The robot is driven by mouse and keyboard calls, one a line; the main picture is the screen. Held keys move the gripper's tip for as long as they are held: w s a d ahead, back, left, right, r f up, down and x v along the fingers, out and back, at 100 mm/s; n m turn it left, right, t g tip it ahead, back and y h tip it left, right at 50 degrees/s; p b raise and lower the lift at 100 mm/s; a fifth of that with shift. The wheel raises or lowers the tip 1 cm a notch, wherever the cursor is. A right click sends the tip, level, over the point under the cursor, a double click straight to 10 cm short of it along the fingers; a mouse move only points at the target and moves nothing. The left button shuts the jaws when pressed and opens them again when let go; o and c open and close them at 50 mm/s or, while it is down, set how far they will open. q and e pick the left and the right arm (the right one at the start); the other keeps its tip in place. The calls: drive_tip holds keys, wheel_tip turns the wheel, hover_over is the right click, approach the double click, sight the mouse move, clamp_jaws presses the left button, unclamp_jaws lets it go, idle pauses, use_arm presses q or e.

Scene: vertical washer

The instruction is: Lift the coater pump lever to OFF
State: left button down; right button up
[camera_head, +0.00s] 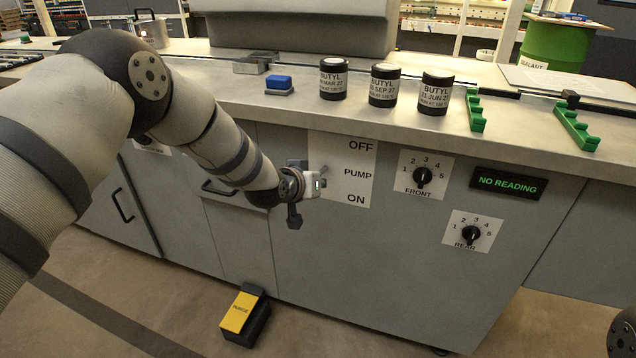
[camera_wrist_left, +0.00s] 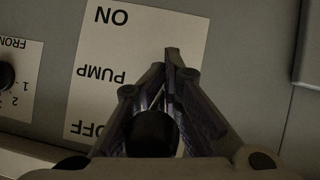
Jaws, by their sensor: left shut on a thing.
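The pump panel (camera_head: 358,172) is a white plate with OFF at the top, PUMP in the middle and ON at the bottom. In the left wrist view the plate (camera_wrist_left: 110,50) appears upside down. My left gripper (camera_head: 318,180) is at the plate's left edge, about level with the word PUMP. In the left wrist view my left gripper (camera_wrist_left: 166,78) is shut on the pump lever, whose dark rounded knob (camera_wrist_left: 152,132) shows between the fingers. The lever's shaft is mostly hidden by the fingers. My right gripper is not in view.
FRONT dial (camera_head: 422,177), REAR dial (camera_head: 470,235) and NO READING display (camera_head: 508,183) are right of the plate. BUTYL cans (camera_head: 384,86), a blue-topped block (camera_head: 279,84) and green racks (camera_head: 474,110) stand on the worktop above. A yellow-topped pedal (camera_head: 240,312) is on the floor.

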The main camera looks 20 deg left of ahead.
use_arm(q)
drive_tip(key=c, duration=1.7)
unclamp_jaws()
drive_tip(key=shift+w+d+r, duration=0.15)
drive_tip(key=shift+r, duration=0.35)
drive_tip(key=shift+w+d+r, duration=0.1)
drive_tip(key=shift+d+r, duration=0.05)
drive_tip(key=shift+r, duration=0.35)
drive_tip(key=shift+s+a+f, duration=0.1)
drive_tip(key=shift+s+f, duration=0.05)
drive_tip(key=shift+f, duration=0.2)
drive_tip(key=v, duration=1.2)
drive_tip(key=shift+s, duration=0.1)
